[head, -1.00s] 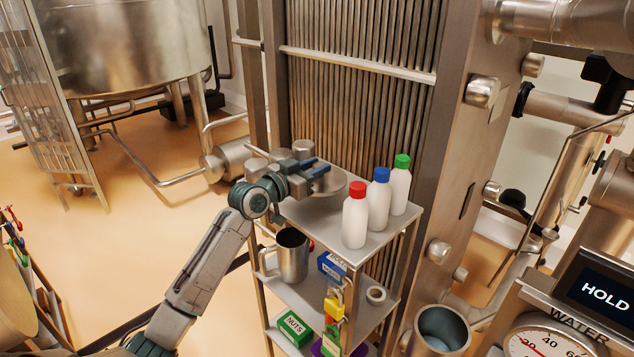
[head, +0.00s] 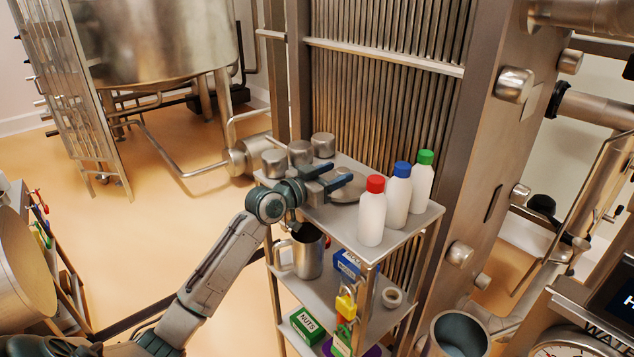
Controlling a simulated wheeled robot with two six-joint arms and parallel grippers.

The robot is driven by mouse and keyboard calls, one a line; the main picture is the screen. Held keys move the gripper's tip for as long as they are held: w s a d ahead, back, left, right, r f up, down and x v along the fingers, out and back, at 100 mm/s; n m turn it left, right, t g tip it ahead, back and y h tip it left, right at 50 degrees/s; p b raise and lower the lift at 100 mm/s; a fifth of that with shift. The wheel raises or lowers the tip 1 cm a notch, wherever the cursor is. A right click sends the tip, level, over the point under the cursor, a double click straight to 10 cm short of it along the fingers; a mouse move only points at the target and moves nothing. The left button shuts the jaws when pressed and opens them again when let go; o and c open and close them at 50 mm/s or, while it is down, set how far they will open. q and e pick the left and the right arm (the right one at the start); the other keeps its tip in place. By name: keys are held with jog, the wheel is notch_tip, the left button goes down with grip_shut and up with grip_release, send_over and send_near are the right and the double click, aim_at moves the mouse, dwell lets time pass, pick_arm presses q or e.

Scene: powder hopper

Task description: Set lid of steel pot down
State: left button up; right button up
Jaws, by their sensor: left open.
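A round, flat steel lid (head: 350,191) is at the cart's top shelf, left of the red-capped bottle. My gripper hides part of it, and I cannot tell whether it lies flat on the shelf. Several small steel cylinders stand behind, among them one at the back (head: 323,145); I cannot tell which one is the steel pot. My left gripper (head: 336,177) is over the lid with its dark blue fingers apart. I see no clear hold on the lid. My right gripper is not in view.
White bottles with red (head: 372,216), blue (head: 397,196) and green (head: 422,182) caps stand right of the gripper on the cart's top shelf (head: 392,239). A steel jug (head: 308,253) stands on the shelf below. A ribbed panel (head: 385,95) rises behind the cart.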

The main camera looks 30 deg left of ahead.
pick_arm(q)
jog(key=b+v, duration=0.1)
jog(key=v, duration=0.8)
jog(key=shift+s+a+b, duration=0.25)
jog(key=shift+s+b, duration=0.05)
jog(key=shift+v, duration=0.85)
jog(key=shift+d, duration=0.15)
